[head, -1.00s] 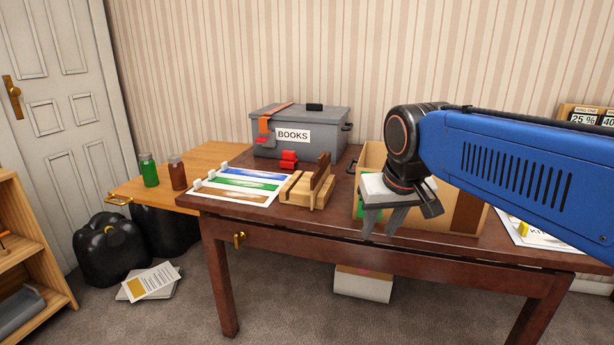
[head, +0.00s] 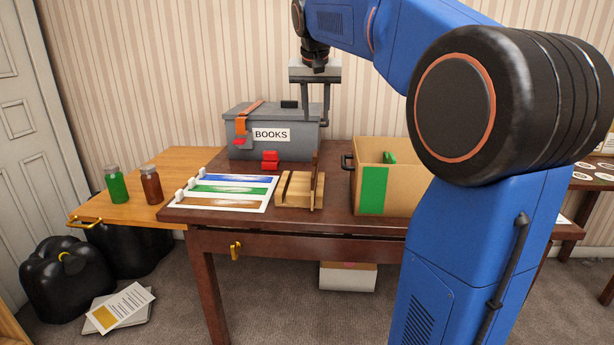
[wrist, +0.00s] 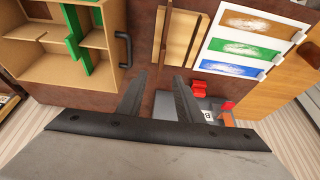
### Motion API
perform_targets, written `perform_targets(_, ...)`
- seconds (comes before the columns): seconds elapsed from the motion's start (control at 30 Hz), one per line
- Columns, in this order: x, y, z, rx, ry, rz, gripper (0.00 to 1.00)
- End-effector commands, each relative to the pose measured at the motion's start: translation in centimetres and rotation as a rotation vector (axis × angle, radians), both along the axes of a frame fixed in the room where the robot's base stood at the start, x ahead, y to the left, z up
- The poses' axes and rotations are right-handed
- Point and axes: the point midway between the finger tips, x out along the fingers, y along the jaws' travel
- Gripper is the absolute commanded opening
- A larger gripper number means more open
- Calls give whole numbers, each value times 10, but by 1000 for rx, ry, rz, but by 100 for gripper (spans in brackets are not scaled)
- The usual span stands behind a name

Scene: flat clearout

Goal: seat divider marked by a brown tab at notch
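A brown divider (head: 316,170) stands upright in a light wooden rack (head: 292,199) on the dark table. In the wrist view the divider (wrist: 160,37) shows as a thin board seen edge-on in the rack (wrist: 190,42). An open cardboard box (head: 403,199) stands right of the rack, with a green patch (head: 373,190) on its front. A green divider (head: 389,157) is inside it, also seen in the wrist view (wrist: 77,42). My arm hides the box's right end. My gripper (head: 317,121) is open and empty, high above the table, apart from the divider; its fingers show apart (wrist: 158,85).
A grey BOOKS box (head: 240,146) and a red object (head: 270,160) stand behind the rack. A card with brown, green and blue strips (head: 217,200) lies left of it. Two jars (head: 116,185) (head: 152,185) stand on the side leaf. Black bags (head: 65,280) lie on the floor.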

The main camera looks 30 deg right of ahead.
Motion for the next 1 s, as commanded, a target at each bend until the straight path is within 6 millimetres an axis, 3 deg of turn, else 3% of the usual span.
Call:
perform_targets(0.6, 31, -21, -93, 0, 2, 0, 33)
perform_targets(1.0, 41, -26, -117, 1, 2, 0, 33)
